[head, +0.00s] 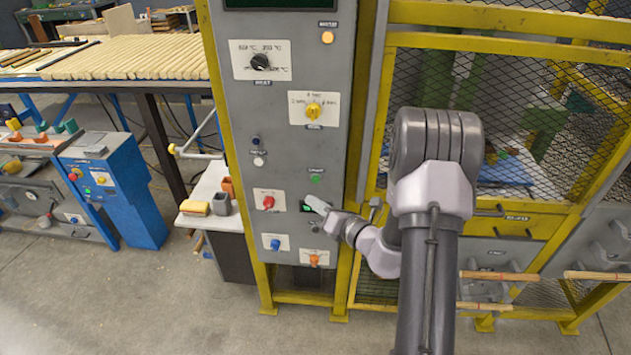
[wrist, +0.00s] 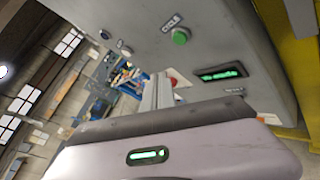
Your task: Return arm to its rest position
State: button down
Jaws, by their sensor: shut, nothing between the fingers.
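My arm (head: 428,230) reaches up from the lower right in the head view and bends left toward the grey control panel (head: 285,130). My gripper (head: 316,204) is shut and empty, in front of the panel's lower part, close to a small green-lit display. I cannot tell whether it touches the panel. In the wrist view, the shut fingers (wrist: 157,92) point toward the panel face, with a green button (wrist: 180,36) above them and a lit display (wrist: 221,73) to their right. Part of a red button (wrist: 172,82) shows beside the fingers.
A yellow-framed mesh cage (head: 505,40) stands behind my arm. A blue machine (head: 112,190) stands left. Floor space is free at lower left.

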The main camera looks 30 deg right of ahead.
dwell(0.6)
jog(key=s+a+r+n+g+y, duration=0.25)
jog(key=a+r+n+y, duration=0.45)
jog(key=a, duration=0.5)
jog(key=s+a+r+n+g+y+b, duration=0.15)
jog(key=s+a+r+n+g, duration=0.35)
jog(key=s+a+n+g, duration=0.5)
jog(key=s+a+n+h+b, duration=0.1)
jog(key=s+a+n+h, duration=0.15)
jog(key=s+n, duration=0.4)
jog(key=s+a+n+h+b, duration=0.1)
jog(key=s+n+h, duration=0.2)
jog(key=s+n, duration=0.35)
jog(key=s+d+n+t+h, duration=0.2)
jog(key=s+d+n+h, duration=0.1)
jog(key=n, duration=0.4)
jog(key=d+r+h, duration=0.1)
jog(key=d, duration=0.1)
jog(key=shift+s+d, duration=0.15)
jog(key=shift+d, duration=0.15)
